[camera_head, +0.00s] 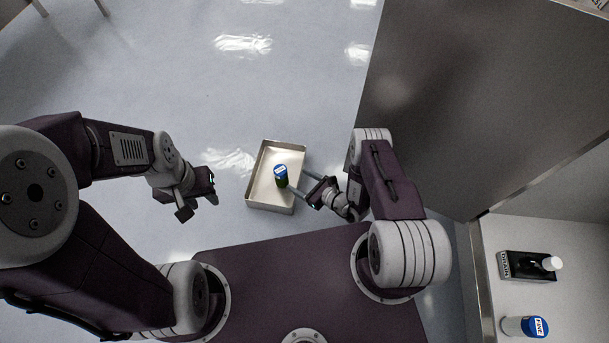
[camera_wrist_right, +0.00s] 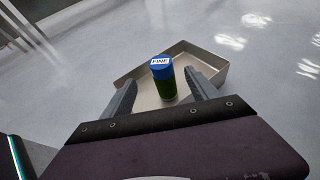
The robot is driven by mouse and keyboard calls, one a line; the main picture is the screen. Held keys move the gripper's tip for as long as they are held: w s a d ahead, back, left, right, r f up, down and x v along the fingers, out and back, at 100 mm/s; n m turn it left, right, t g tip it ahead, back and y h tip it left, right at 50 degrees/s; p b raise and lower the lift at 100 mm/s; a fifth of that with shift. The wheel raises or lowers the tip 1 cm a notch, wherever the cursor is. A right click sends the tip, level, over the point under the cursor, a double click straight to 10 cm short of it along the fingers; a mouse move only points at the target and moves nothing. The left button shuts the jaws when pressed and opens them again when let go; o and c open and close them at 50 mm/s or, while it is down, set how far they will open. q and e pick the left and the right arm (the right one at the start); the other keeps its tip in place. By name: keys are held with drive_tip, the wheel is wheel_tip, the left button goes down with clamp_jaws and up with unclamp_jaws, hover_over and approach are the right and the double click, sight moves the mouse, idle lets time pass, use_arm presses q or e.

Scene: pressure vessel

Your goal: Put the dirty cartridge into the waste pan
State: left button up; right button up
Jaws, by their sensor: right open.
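The dirty cartridge (camera_head: 281,178), with a dark green body and a blue cap, stands in the waste pan (camera_head: 262,206), a shallow pale tray on the floor. In the right wrist view the cartridge (camera_wrist_right: 164,82) has a "FINE" label on its cap and is upright over the tray's bottom. My right gripper (camera_head: 296,180) is open around it, one finger on each side, with gaps showing in the right wrist view (camera_wrist_right: 160,78). The cartridge's contact with the pan's bottom is hard to see. My left gripper (camera_head: 199,205) is open and empty, left of the pan.
A bench at the right holds a white cartridge with a blue cap (camera_head: 525,327), lying on its side, and a black labelled block (camera_head: 527,266) with a white-ended part. A large grey metal panel (camera_head: 460,90) stands behind them. The floor left of and beyond the pan is clear.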

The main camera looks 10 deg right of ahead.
drive_tip(key=a+r+n+g+y, duration=0.3)
drive_tip(key=a+r+n, duration=0.15)
drive_tip(key=r, duration=0.25)
drive_tip(key=s+a+r+n+g, duration=0.3)
drive_tip(key=s+r+n+g, duration=0.7)
drive_tip(key=s+r, duration=0.15)
drive_tip(key=s+d+r+n+t+h, duration=0.1)
drive_tip(key=d+r+n+h, duration=0.4)
drive_tip(key=d+n, duration=0.2)
drive_tip(key=s+d+r+n+t+h, duration=0.2)
drive_tip(key=d+r+n+h, duration=0.3)
drive_tip(key=d, duration=0.5)
drive_tip(key=shift+r+n+h, duration=0.15)
drive_tip(key=shift+n+h, duration=0.45)
drive_tip(key=shift+n, duration=0.25)
drive_tip(key=shift+s+r, duration=0.1)
